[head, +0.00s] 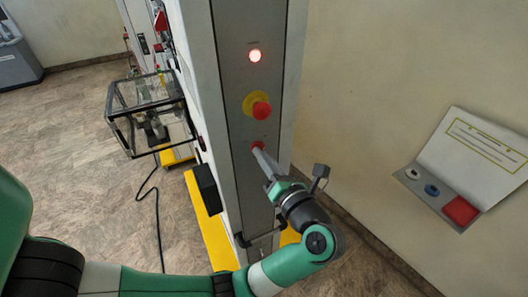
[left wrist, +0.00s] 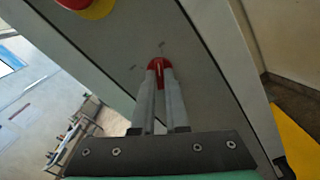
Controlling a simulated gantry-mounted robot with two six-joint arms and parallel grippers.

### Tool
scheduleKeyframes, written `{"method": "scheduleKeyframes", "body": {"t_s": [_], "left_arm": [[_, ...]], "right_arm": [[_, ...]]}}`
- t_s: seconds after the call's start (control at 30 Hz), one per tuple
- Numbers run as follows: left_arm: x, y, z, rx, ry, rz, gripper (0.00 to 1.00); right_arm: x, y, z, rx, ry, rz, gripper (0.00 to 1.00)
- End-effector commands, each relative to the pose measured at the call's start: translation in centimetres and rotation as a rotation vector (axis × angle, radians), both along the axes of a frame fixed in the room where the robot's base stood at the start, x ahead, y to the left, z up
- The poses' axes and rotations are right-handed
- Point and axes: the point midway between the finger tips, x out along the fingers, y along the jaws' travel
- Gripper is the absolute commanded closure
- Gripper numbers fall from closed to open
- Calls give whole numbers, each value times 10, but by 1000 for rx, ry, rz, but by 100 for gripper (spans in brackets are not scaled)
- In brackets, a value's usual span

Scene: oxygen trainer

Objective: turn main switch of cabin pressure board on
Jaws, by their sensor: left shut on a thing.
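The board is a tall grey cabinet with a narrow grey panel (head: 235,82). The main switch is a small red rotary knob (head: 259,142) low on that panel, below the emergency stop. My left gripper (head: 258,150) reaches the panel from below right. Its fingers are shut on the knob. In the left wrist view the red knob (left wrist: 159,66) sits between the two grey fingertips (left wrist: 160,78), with a pale mark on its face. The fingers hide the knob's sides. My right gripper is not in view.
A red mushroom button on a yellow base (head: 260,107) sits above the knob. A round lamp (head: 255,56) glows at the top. A black handle (head: 262,236) is below. A glass-walled case (head: 150,112) stands left; a wall box with a red button (head: 460,211) is right.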

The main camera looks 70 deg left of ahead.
Motion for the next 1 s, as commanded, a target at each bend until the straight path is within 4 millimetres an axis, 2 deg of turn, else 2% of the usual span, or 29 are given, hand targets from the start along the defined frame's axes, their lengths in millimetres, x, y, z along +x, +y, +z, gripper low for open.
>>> {"method": "scheduleKeyframes", "body": {"t_s": [0.1, 0.4, 0.93, 0.97, 1.0], "left_arm": [[0, 0, 3, -5, 75, 0, 100], [0, 0, 2, -17, 188, 0, 100], [0, 0, 1, -20, 210, 0, 100], [0, 0, 1, -20, 210, 0, 83], [0, 0, 1, -20, 210, 0, 76]], "right_arm": [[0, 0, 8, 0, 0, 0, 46], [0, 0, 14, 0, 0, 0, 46], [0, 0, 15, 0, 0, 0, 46], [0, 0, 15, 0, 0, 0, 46], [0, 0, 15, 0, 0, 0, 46]]}}
